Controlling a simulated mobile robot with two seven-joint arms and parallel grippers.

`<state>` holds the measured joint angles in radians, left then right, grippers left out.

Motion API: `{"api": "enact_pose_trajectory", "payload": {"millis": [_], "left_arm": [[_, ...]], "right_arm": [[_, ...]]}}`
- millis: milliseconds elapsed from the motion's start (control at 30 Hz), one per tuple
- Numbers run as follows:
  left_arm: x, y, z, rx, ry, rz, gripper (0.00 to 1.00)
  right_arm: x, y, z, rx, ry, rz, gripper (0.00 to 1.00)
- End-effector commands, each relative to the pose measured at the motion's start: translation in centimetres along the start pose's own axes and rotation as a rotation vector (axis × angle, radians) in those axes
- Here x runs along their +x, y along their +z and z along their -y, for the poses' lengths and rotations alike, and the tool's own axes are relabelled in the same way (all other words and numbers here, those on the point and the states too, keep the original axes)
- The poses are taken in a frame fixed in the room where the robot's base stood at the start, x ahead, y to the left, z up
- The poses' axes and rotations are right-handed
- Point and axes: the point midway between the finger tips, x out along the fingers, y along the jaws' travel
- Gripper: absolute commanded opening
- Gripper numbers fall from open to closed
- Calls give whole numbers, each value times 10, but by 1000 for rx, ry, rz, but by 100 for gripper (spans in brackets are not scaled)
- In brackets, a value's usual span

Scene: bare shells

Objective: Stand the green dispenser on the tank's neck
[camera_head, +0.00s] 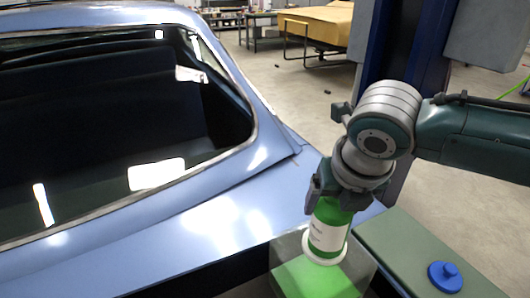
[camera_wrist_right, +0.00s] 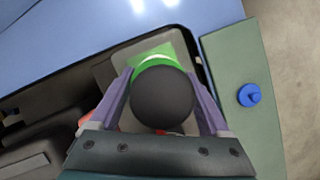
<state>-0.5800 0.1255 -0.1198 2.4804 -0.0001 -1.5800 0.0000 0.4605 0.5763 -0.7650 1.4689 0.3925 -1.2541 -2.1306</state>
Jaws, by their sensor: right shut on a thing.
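The green dispenser (camera_head: 327,232) has a white label and hangs slightly tilted from my right gripper (camera_head: 335,204). The gripper is shut on its upper part. In the right wrist view a dark round top (camera_wrist_right: 161,98) sits between the fingers, with a green rim (camera_wrist_right: 155,60) beyond it. Below is a translucent grey tank (camera_head: 290,248) with a bright green surface inside. A white ring (camera_head: 325,249) shows at the dispenser's lower end. I cannot tell whether it belongs to the dispenser or the tank's neck, or whether they touch. My left gripper is not in view.
A grey-green box (camera_head: 400,245) with a blue cap (camera_head: 445,276) stands right of the tank. The blue car body (camera_head: 220,215) fills the left side and borders the tank. A dark blue post (camera_head: 385,45) rises behind my arm.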

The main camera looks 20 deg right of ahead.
Motion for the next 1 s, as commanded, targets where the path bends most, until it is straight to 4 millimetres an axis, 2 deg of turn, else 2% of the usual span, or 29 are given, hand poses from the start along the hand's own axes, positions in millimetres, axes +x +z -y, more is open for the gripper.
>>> {"api": "enact_pose_trajectory", "payload": {"millis": [200, 233, 367, 600, 733, 867, 1000], "left_arm": [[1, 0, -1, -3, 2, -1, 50], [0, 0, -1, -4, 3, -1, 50], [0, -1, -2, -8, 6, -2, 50], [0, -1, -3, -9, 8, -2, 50], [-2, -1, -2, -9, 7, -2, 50], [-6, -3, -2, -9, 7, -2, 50], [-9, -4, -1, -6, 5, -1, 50]], "right_arm": [[0, 1, 0, 0, 1, 2, 0], [0, 0, 0, 0, 0, 0, 84], [0, 0, 0, 0, -1, 0, 98], [0, 0, 0, 0, -1, 0, 100], [-8, 2, 0, 0, 0, 2, 100], [-27, 2, 0, -1, 0, 3, 100], [-57, 2, 0, -3, 2, 4, 100]]}}
